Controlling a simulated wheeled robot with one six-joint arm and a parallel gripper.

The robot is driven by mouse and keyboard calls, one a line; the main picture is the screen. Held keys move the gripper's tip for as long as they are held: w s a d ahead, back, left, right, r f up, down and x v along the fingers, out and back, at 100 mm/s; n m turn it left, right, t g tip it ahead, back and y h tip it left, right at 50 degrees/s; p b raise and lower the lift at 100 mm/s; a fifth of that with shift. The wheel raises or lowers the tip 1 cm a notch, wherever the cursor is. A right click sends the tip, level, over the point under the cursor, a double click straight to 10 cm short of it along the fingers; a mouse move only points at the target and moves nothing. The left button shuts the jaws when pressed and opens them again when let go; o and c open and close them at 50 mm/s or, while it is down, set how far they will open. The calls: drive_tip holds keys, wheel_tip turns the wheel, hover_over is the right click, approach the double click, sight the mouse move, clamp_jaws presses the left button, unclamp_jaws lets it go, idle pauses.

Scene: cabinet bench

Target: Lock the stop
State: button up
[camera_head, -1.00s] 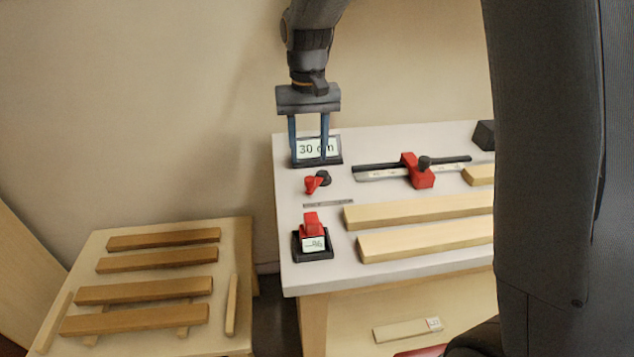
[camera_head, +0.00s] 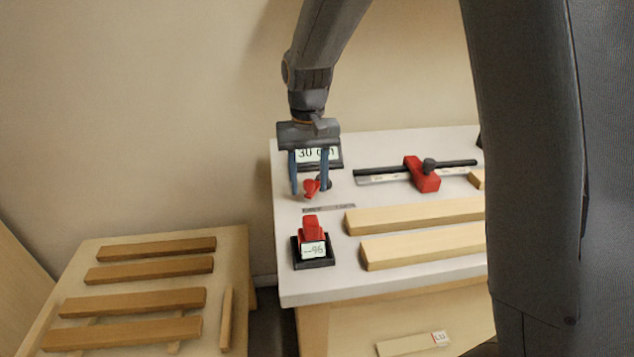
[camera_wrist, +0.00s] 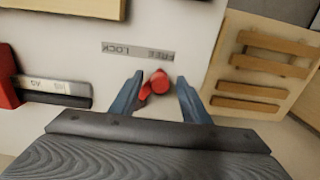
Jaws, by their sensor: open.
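The stop's red lever (camera_head: 311,188) sits on the white bench top, beside a small dark round part (camera_head: 325,183). In the wrist view the red lever (camera_wrist: 158,82) shows between the two fingertips. A grey strip (camera_wrist: 138,51) reading FREE and LOCK lies beside it; it also shows in the head view (camera_head: 329,208). My gripper (camera_head: 309,190) is open, its blue fingers pointing down around the lever. I cannot tell whether the fingers touch it. A red block rides on a dark rail with a scale (camera_head: 423,175) to the right.
A display reading 30 cm (camera_head: 318,155) stands behind my gripper. A red device with a small display (camera_head: 312,245) is at the front left of the bench. Wooden bars (camera_head: 415,216) lie to the right. A lower table (camera_head: 235,270) with slats is at left.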

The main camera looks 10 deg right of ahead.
drive_tip(key=c, duration=0.7)
drive_tip(key=shift+d, duration=0.1)
drive_tip(key=shift+s+d+p, duration=0.4)
drive_tip(key=shift+d+p, duration=0.05)
drive_tip(key=shift+d, duration=0.55)
drive_tip(key=shift+s+d+p, duration=0.25)
drive_tip(key=shift+d+p, duration=0.1)
drive_tip(key=shift+d, duration=0.5)
